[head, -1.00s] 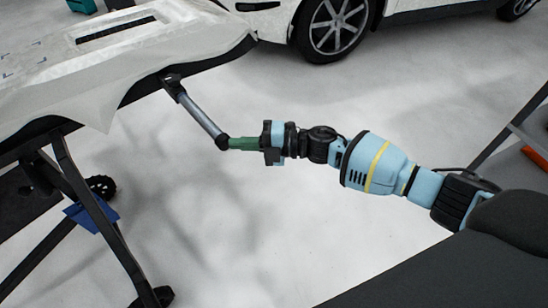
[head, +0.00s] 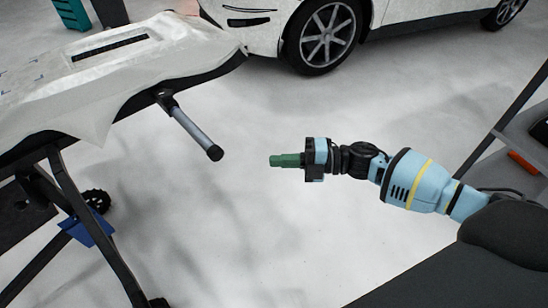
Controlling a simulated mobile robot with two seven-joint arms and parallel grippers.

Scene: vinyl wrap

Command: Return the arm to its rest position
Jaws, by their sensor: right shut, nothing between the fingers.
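My right arm comes in from the right in the head view. My right gripper (head: 274,160) has green fingers that are shut, with nothing between them. It points left and hangs in open space above the floor, clear of the silver bar (head: 192,130) with a black end that sticks out from under the panel on the stand. A visible gap of floor lies between the fingertips and the bar's end. My left gripper is not in view.
A white wrapped panel (head: 110,68) lies on a black stand (head: 85,215) at the left. A white car (head: 405,12) with a dark tyre stands at the back. A grey shelf (head: 520,135) with an orange item (head: 523,161) is at the right. The middle floor is clear.

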